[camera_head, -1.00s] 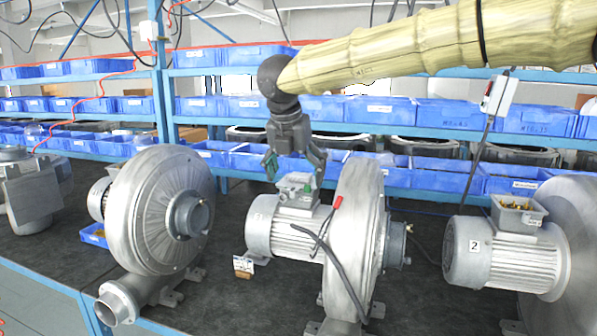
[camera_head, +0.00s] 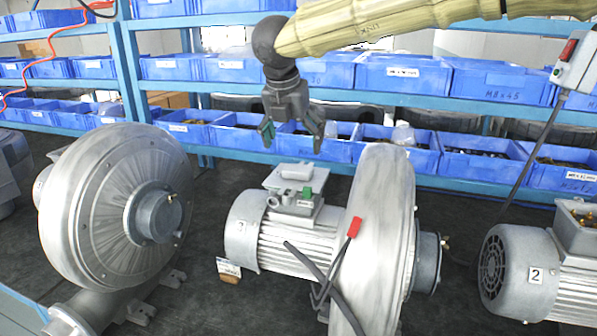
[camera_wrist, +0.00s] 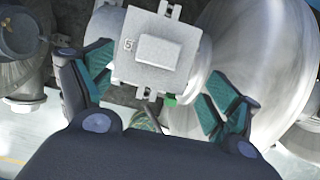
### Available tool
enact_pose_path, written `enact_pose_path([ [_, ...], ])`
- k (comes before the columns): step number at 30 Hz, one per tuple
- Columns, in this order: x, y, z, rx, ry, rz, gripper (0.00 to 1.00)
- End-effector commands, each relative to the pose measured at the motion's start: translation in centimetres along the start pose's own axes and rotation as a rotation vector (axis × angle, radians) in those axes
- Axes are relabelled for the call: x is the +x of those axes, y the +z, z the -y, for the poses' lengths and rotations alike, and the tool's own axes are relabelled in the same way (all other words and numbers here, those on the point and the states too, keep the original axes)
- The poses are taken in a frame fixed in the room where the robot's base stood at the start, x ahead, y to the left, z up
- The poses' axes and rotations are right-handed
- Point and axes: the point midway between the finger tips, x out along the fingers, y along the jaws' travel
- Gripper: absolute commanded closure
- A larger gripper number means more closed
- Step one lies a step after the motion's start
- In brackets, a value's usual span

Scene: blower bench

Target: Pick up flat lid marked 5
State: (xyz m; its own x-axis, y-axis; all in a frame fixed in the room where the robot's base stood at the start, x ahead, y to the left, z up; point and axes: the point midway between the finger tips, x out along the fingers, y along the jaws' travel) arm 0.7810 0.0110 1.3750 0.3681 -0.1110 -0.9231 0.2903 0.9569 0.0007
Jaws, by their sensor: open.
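The flat lid marked 5 (camera_wrist: 150,52) is a light grey square plate with a raised middle. In the wrist view it lies at the top centre, between and beyond my fingertips. In the head view the grey lid (camera_head: 297,177) sits on top of the middle blower's motor (camera_head: 272,228); its mark is not readable there. My gripper (camera_head: 293,143) hangs above the lid, pointing down, with a gap between them. Its fingers are spread and empty. In the wrist view my gripper (camera_wrist: 153,85) has green pads on either side of the lid.
A left blower (camera_head: 105,205) and a motor marked 2 (camera_head: 535,275) stand on either side on the dark bench. The middle blower's round housing (camera_head: 378,235) rises close to the right of the lid. Shelves with blue bins (camera_head: 405,75) stand behind.

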Motion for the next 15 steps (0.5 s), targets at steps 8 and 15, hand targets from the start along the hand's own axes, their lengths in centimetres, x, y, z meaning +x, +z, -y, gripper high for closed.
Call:
enact_pose_path([
  [8, 4.9, 1.6, -0.6, 0.000, -0.005, -0.017, 0.11],
  [15, 7.1, 1.9, -0.6, 0.001, -0.008, -0.020, 0.11],
])
